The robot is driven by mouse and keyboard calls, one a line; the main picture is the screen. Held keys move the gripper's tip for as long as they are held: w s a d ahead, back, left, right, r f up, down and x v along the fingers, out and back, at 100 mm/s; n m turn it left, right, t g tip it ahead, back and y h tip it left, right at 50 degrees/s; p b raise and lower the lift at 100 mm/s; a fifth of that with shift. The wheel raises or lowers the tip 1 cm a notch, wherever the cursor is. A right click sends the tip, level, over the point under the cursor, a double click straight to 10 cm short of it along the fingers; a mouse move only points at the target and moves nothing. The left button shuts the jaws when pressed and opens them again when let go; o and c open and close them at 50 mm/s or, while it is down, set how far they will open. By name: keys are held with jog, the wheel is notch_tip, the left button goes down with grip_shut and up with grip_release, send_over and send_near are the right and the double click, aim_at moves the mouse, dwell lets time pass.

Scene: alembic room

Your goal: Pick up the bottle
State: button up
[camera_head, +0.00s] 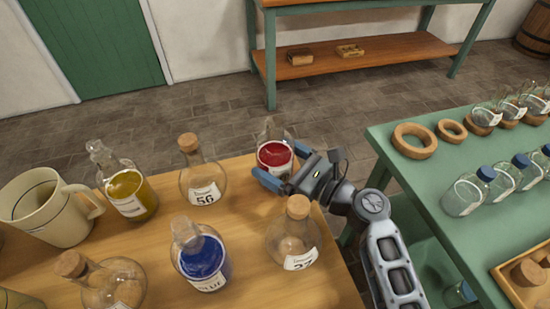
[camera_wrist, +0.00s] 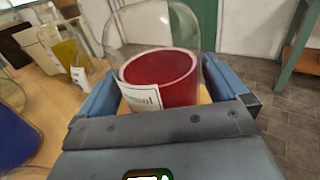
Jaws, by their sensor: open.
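A clear glass bottle with red liquid (camera_head: 273,158) and a white label stands near the far right corner of the wooden table. It fills the middle of the wrist view (camera_wrist: 165,78), its top cut off there. My gripper (camera_head: 284,165) is open at this bottle, with a blue finger on either side of it in the wrist view. I cannot tell whether the fingers touch the glass. Other bottles on the table are a yellow one (camera_head: 130,195), a blue one (camera_head: 203,262), and corked empty ones, among them the bottle labelled 56 (camera_head: 203,184) and one beside my gripper (camera_head: 291,243).
A beige mug (camera_head: 50,208) stands at the table's left. A green table (camera_head: 405,180) on the right holds cork rings (camera_head: 414,141), blue-capped jars (camera_head: 466,193) and a wooden tray (camera_head: 508,285). A green-framed shelf (camera_head: 375,55) stands behind. A floor gap separates the tables.

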aim_at(283, 128)
jog(key=shift+w+a, duration=0.35)
jog(key=c, duration=1.3)
jog(key=shift+r, duration=0.1)
jog(key=shift+c, duration=0.5)
jog(key=shift+r, duration=0.2)
jog(key=shift+r+p, duration=0.9)
jog(key=shift+r, duration=3.8)
